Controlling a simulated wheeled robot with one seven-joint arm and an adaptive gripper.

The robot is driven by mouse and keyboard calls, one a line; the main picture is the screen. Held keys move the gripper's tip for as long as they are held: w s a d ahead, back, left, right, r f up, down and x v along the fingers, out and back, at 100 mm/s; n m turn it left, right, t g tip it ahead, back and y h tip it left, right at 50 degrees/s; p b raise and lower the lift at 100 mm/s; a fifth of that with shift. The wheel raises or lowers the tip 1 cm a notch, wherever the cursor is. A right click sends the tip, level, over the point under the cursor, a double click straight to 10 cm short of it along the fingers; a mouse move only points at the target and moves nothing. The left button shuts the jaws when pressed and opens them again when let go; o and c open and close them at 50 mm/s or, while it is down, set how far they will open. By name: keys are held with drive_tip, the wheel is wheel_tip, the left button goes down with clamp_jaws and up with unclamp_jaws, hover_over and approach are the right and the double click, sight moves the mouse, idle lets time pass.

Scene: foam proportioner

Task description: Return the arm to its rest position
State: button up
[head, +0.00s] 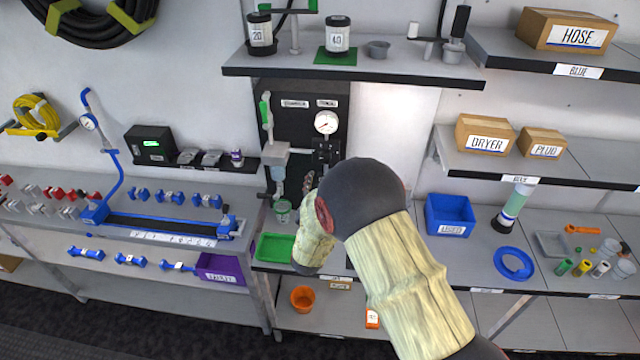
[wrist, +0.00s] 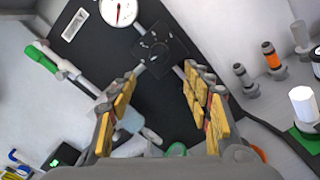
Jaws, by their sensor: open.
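My arm reaches in from the lower right of the head view, with pale cloth sleeves and a dark round joint. Its end is in front of the black panel (head: 285,105). My gripper (wrist: 160,95) is open in the wrist view, its yellow-padded fingers wide apart with nothing between them. The black panel, a round gauge (wrist: 119,10) and a green-handled lever (wrist: 42,58) lie beyond the fingers. In the head view the gripper is mostly hidden behind my own wrist; the gauge (head: 326,122) shows just above it.
A shelf (head: 400,75) with labelled jars overhangs the panel. A green tray (head: 275,247) and a green-rimmed cup (head: 282,211) stand left of my wrist. A blue bin (head: 450,214) and a clear tube with a green band (head: 514,205) stand to the right.

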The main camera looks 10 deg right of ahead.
drive_tip(key=s+a+f+m+g+y, duration=0.1)
drive_tip(key=a+f+m+g+y, duration=0.15)
drive_tip(key=f, duration=0.35)
drive_tip(key=s+a+f+m+g+y, duration=0.1)
drive_tip(key=s+f+m+g, duration=0.1)
drive_tip(key=f+m, duration=0.25)
drive_tip(key=s+a+f+m+g+y+b, duration=0.1)
drive_tip(key=s+a+f+m+g+y, duration=0.35)
drive_tip(key=s, duration=0.55)
drive_tip(key=s+d+r+m+g+b, duration=0.1)
drive_tip(key=s+d+r+m+b, duration=0.3)
drive_tip(key=s, duration=0.6)
drive_tip(key=s+d+r+m+h+b, duration=0.1)
drive_tip(key=s+d+r+m+b, duration=0.3)
drive_tip(key=s+r, duration=0.3)
drive_tip(key=s+d+r+m+g+h+b, duration=0.1)
drive_tip(key=s+d+r+m+b, duration=0.2)
drive_tip(key=s, duration=1)
wheel_tip(320, 180, up, 4)
drive_tip(key=shift+s+d+f+m+g+b, duration=0.2)
drive_tip(key=shift+d+f+m+g+b, duration=0.15)
drive_tip(key=shift+m+b, duration=0.6)
